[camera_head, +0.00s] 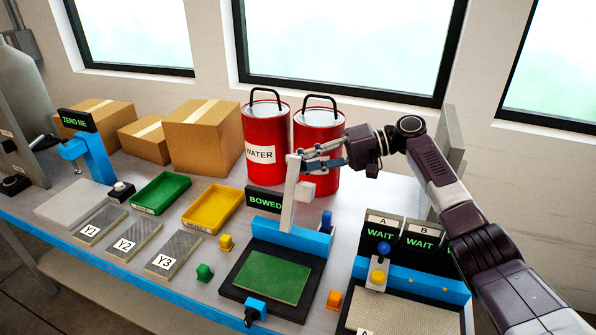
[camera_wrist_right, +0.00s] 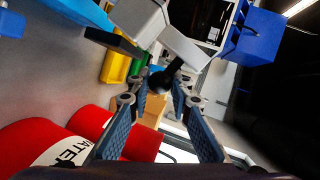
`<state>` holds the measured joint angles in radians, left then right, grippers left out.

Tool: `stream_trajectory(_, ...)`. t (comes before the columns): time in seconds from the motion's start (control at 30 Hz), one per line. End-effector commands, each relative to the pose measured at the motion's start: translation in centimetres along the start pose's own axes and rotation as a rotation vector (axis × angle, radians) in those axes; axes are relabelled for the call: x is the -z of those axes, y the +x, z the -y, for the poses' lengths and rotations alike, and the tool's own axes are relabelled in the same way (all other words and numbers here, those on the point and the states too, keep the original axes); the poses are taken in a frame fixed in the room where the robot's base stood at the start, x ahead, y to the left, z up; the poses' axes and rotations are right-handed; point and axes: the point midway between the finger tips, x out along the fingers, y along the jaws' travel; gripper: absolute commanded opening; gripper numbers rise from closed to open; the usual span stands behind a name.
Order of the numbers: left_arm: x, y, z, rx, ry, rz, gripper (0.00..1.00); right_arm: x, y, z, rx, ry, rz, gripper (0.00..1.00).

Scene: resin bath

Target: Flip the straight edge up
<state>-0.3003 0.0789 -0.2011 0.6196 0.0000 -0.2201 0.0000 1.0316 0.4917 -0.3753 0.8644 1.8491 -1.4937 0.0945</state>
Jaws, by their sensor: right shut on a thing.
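The straight edge (camera_head: 289,195) is a pale grey bar that stands upright above a blue block (camera_head: 290,237), behind a green plate (camera_head: 274,276) on a black base. In the head view my right gripper (camera_head: 304,161) reaches in from the right to the bar's upper end. In the right wrist view its two fingers (camera_wrist_right: 161,82) close around a black knob (camera_wrist_right: 160,80) joined to the pale bar (camera_wrist_right: 190,45). The exact contact at the fingertips is partly hidden. My left gripper is in neither view.
Two red cans (camera_head: 266,140) stand close behind the gripper. A display reading BOWED (camera_head: 265,199) is left of the bar. Green (camera_head: 160,193) and yellow trays (camera_head: 212,208) lie to the left. WAIT displays (camera_head: 420,243) stand right, below my arm.

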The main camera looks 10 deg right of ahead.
Motion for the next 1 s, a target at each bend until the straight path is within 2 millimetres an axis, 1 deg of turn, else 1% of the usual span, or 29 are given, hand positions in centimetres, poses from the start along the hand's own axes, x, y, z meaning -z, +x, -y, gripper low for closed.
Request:
stream_trajectory(0.03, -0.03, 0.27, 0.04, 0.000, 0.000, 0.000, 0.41, -0.06, 0.10, -0.83, -0.012, 0.003, 0.002, 0.00)
stream_trajectory(0.5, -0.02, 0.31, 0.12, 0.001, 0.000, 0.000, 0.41, -0.12, 0.09, -1.11, -0.016, 0.006, 0.007, 0.00)
stream_trajectory(0.53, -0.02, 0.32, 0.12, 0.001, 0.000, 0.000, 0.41, -0.13, 0.09, -1.12, -0.016, 0.006, 0.007, 0.22)
stream_trajectory(0.67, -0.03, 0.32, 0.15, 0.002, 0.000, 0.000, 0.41, -0.14, 0.10, -1.07, -0.014, 0.006, 0.007, 0.36)
stream_trajectory(0.87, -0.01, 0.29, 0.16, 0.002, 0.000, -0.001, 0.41, -0.04, 0.06, -0.75, -0.010, 0.003, 0.005, 0.37)
stream_trajectory(0.93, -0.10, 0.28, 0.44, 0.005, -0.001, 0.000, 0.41, 0.01, 0.03, -0.61, -0.009, 0.003, 0.004, 0.37)
stream_trajectory(1.0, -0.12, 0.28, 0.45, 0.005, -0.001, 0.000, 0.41, 0.11, -0.07, -0.21, -0.008, 0.002, 0.004, 0.37)
